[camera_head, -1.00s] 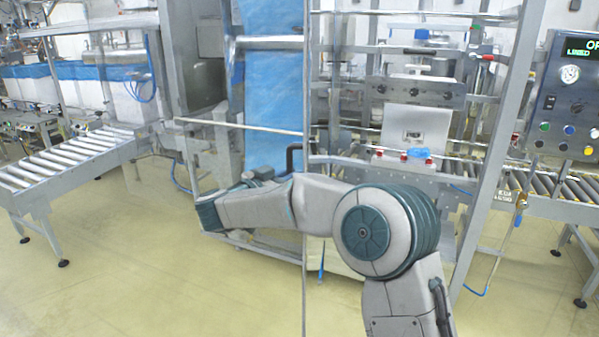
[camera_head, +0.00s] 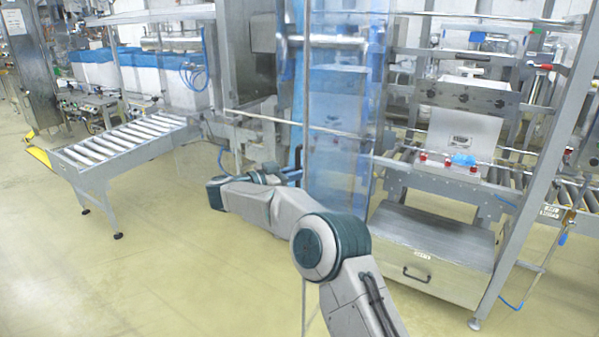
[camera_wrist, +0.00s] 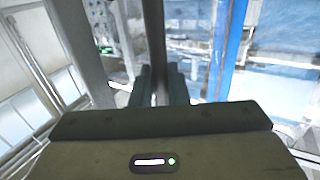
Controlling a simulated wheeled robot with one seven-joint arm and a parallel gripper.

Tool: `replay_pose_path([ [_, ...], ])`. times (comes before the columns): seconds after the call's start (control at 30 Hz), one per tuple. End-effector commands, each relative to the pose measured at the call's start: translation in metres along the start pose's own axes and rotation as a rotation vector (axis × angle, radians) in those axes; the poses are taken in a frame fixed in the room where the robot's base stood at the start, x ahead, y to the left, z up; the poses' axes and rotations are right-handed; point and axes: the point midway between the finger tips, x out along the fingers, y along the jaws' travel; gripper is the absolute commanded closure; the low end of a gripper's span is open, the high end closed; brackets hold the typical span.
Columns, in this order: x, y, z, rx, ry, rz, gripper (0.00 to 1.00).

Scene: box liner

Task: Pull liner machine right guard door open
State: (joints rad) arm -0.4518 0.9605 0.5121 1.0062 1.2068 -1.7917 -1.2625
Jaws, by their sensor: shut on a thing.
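The right guard door is a clear panel whose thin upright edge (camera_head: 306,110) stands in front of the blue film in the head view. Its dark handle (camera_head: 297,158) sits beside that edge. My gripper (camera_head: 290,176) reaches it from the left, partly hidden behind my wrist. In the wrist view my gripper (camera_wrist: 160,86) has both fingers closed around a dark upright bar (camera_wrist: 157,40), which looks like the handle. The liner machine (camera_head: 455,170) is behind the panel, and the door's far limits are hard to make out.
A roller conveyor (camera_head: 130,146) stands at the left. A metal box with a handle (camera_head: 430,255) sits low inside the machine. A slanted metal post (camera_head: 545,165) rises at the right. The pale floor (camera_head: 180,270) in front is clear.

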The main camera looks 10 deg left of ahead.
Motion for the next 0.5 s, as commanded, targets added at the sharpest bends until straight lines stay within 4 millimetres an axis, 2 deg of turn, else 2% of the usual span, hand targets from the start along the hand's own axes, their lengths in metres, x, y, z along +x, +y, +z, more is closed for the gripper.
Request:
replay_pose_path([
  [0.43,0.0005,-0.0008,-0.0034,0.005,0.004,0.004,1.0],
  [0.47,0.0003,-0.0008,-0.0035,0.005,0.005,0.004,0.77],
  [0.5,0.0001,-0.0008,-0.0034,0.005,0.004,0.003,0.67],
])
